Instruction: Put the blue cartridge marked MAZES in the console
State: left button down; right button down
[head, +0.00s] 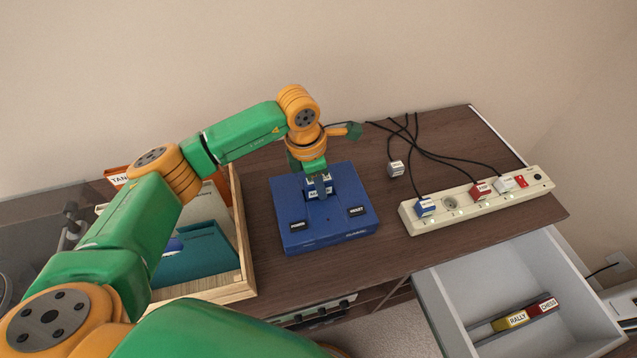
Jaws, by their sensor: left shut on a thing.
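The blue console (327,226) sits on the brown cabinet top, with two labelled buttons along its front. My left gripper (318,183) points down over the middle of the console, shut on a cartridge (320,191) of which only a small part with a white label shows. The cartridge is upright at the console's slot area; its lettering is too small and covered to read surely. I cannot tell how deep it sits in the slot. My right gripper is out of view.
A power strip (480,201) with several plugs and black cables lies right of the console. A wooden crate (238,235) of sleeves stands left. An open drawer (450,320) at lower right holds a yellow RALLY cartridge (512,319) and a red CHESS cartridge (541,305).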

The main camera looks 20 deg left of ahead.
pick_arm(q)
jog(key=shift+s+f, duration=0.15)
jog(key=shift+f, duration=0.05)
jog(key=c, duration=0.6)
grip_release()
jog(key=shift+a+f, duration=0.1)
jog(key=shift+f, duration=0.05)
jog(key=r, duration=0.2)
jog(key=r+b, duration=0.1)
jog(key=r, duration=0.4)
jog(key=shift+s+a+r, duration=0.2)
jog(key=shift+a+r, duration=0.1)
jog(key=shift+a, duration=0.1)
